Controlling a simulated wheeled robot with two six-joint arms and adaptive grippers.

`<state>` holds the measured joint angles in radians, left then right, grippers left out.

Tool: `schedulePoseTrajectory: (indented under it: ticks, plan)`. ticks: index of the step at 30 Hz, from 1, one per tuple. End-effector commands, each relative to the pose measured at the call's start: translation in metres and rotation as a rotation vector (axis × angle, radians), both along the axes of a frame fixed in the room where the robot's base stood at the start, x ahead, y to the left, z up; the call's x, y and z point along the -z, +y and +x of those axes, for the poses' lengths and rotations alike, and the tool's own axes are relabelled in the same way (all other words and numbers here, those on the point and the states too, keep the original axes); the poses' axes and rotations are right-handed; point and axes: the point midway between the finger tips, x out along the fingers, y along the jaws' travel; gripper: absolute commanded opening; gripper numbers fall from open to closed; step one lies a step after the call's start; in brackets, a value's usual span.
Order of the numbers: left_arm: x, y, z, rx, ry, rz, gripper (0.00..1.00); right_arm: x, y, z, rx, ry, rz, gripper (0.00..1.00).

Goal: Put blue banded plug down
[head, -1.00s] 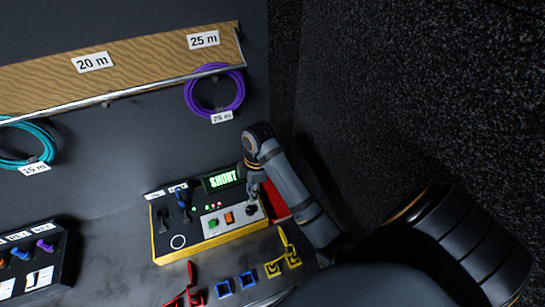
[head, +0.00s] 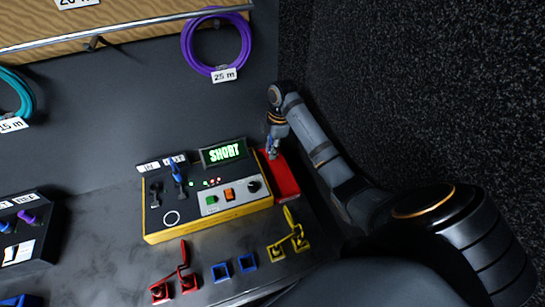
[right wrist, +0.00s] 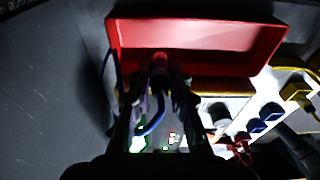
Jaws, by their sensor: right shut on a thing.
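My right gripper (head: 272,152) is over the far end of the red tray (head: 285,184), right of the tester. In the right wrist view the gripper (right wrist: 160,85) is shut on a small plug (right wrist: 158,65) with a reddish end, in front of the red tray (right wrist: 200,35). I take this to be the blue banded plug; its band is not clear. A blue cable (right wrist: 152,125) shows below it. Whether the plug touches the tray, I cannot tell. My left gripper is out of view.
The yellow-edged tester (head: 210,226) reads SHORT and has a blue plug (head: 176,170) standing at its left. Red (head: 183,276), blue (head: 221,271) and yellow (head: 290,240) parts lie in front. A dark wall is close on the right.

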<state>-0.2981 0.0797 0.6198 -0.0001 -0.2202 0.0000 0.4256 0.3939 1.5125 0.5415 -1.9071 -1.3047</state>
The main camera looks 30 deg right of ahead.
Motion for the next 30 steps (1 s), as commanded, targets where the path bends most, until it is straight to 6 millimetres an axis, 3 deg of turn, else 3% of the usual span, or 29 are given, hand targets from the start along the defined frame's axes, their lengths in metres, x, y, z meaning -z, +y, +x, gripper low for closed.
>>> schedulePoseTrajectory:
  ticks: [9, 20, 21, 25, 30]
  plan:
    - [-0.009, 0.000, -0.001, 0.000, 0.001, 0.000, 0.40, 0.033, -0.004, 0.002, 0.000, 0.002, -0.001, 0.00]
    - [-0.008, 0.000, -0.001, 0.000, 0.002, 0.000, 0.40, 0.039, -0.004, 0.003, -0.001, 0.000, -0.001, 0.00]
    - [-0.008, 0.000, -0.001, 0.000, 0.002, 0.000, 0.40, 0.039, -0.004, 0.003, -0.001, -0.001, -0.001, 0.22]
    - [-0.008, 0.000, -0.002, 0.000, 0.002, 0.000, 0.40, 0.039, -0.004, 0.003, -0.001, -0.001, -0.001, 0.40]
    - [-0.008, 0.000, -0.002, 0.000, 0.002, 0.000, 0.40, 0.039, -0.004, 0.003, -0.001, 0.000, -0.001, 0.41]
